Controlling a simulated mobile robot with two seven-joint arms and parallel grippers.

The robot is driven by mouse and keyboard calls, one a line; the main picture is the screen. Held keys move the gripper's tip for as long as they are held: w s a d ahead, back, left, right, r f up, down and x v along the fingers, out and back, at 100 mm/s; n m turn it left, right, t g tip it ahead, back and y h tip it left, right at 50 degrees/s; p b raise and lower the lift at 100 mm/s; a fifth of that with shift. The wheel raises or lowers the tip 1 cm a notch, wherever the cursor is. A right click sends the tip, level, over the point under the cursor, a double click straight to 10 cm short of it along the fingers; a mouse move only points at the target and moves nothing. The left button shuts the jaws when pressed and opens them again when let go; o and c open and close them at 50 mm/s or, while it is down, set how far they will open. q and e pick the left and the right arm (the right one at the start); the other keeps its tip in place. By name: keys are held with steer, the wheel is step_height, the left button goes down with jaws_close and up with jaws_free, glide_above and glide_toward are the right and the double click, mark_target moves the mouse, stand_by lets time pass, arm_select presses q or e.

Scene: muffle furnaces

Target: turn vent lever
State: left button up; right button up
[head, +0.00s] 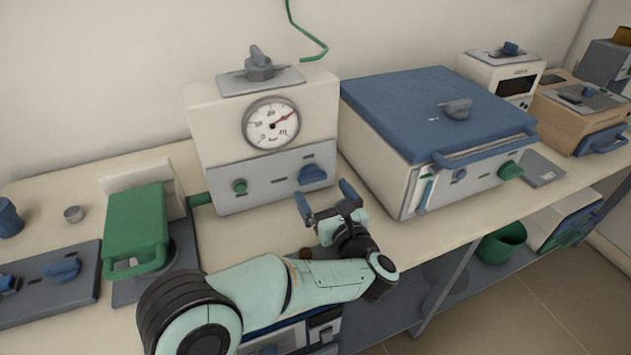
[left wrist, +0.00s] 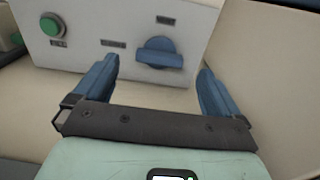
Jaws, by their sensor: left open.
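A cream box with a round gauge (head: 271,124) stands on the bench. On its grey front panel is a blue knob with a raised grip (head: 312,175), which also shows in the left wrist view (left wrist: 160,53). A grey lever (head: 259,65) stands on the box's top plate, and another grey lever (head: 455,108) sits on the blue-lidded furnace. I cannot tell which of these is the vent lever. My left gripper (head: 326,197) is open and empty, in front of the blue knob and apart from it. In the left wrist view the knob appears between the blue fingers (left wrist: 157,78).
A green button (head: 239,186) is left of the knob. The blue-lidded furnace (head: 400,165) stands close on the right. A green-fronted unit (head: 136,225) and a grey panel with blue knobs (head: 50,295) are on the left.

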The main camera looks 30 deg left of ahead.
mark_target(314, 179)
arm_select(q)
steer(key=x, duration=0.5)
steer(key=c, duration=1.1)
